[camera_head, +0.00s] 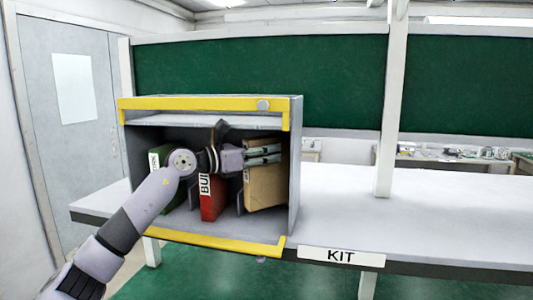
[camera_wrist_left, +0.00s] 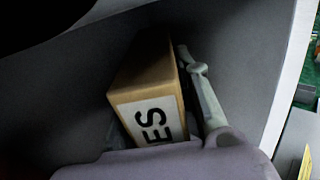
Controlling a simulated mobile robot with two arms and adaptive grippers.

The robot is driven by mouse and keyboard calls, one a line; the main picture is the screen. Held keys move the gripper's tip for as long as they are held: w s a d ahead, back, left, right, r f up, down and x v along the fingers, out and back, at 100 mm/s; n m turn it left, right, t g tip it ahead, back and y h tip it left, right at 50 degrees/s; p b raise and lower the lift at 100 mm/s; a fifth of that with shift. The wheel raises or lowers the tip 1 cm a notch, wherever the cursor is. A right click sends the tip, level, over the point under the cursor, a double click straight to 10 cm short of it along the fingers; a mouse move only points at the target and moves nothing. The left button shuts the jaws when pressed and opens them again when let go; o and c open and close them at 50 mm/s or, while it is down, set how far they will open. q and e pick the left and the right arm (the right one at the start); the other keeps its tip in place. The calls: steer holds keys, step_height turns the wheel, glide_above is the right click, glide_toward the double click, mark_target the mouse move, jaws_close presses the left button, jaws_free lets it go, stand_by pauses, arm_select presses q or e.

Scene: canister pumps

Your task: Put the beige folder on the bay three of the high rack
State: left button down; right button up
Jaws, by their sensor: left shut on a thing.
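The beige folder (camera_head: 266,186) stands upright in the rightmost bay of the grey rack (camera_head: 296,150), which has yellow edges. My left gripper (camera_head: 264,154) reaches into the rack from the left and is shut on the upper part of the folder. In the left wrist view the beige folder (camera_wrist_left: 150,80) shows its spine with a white label ending in "ES", and one finger (camera_wrist_left: 205,95) lies along its right side. The other finger is hidden there. My right gripper is not in view.
A red folder (camera_head: 212,198) stands in the middle bay and a green folder (camera_head: 170,170) in the left bay, partly behind my arm. Thin dividers part the bays. The rack is on a white table (camera_head: 430,215) with a "KIT" sign (camera_head: 341,257).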

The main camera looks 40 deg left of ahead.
mark_target(266, 165)
arm_select(q)
step_height(266, 165, down, 4)
steer(key=shift+r+p, duration=0.25)
steer(key=shift+p, duration=0.2)
steer(key=shift+f, duration=0.2)
steer(key=c, duration=1.2)
jaws_free()
